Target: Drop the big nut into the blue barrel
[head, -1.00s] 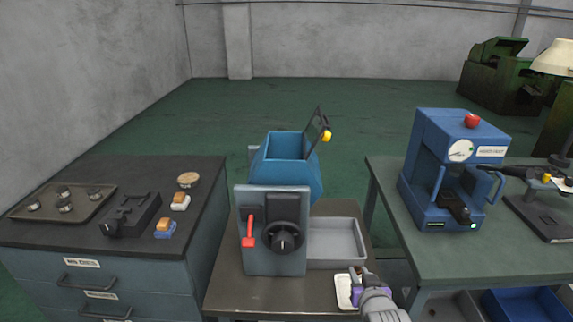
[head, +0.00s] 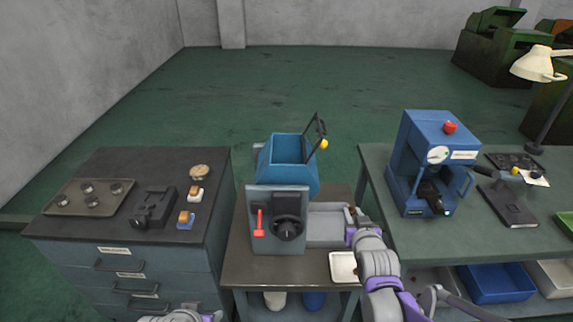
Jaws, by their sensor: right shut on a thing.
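The blue barrel (head: 288,149) stands behind a grey control box on the middle table, its lid up and its mouth open toward the top. My right gripper (head: 351,219) is shut on the big nut (head: 349,213), a small brownish piece mostly hidden by the fingers. It is held over the right end of the grey tray, to the right of the barrel and nearer to me. Part of my left arm (head: 185,316) shows at the bottom edge; the state of its gripper cannot be made out.
The control box (head: 276,224) with a red lever and black knob stands before the barrel. The raised lid (head: 318,130) is at the barrel's right. A grey tray (head: 324,228) and white dish (head: 343,268) are on the same table. A blue press (head: 428,160) stands at right.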

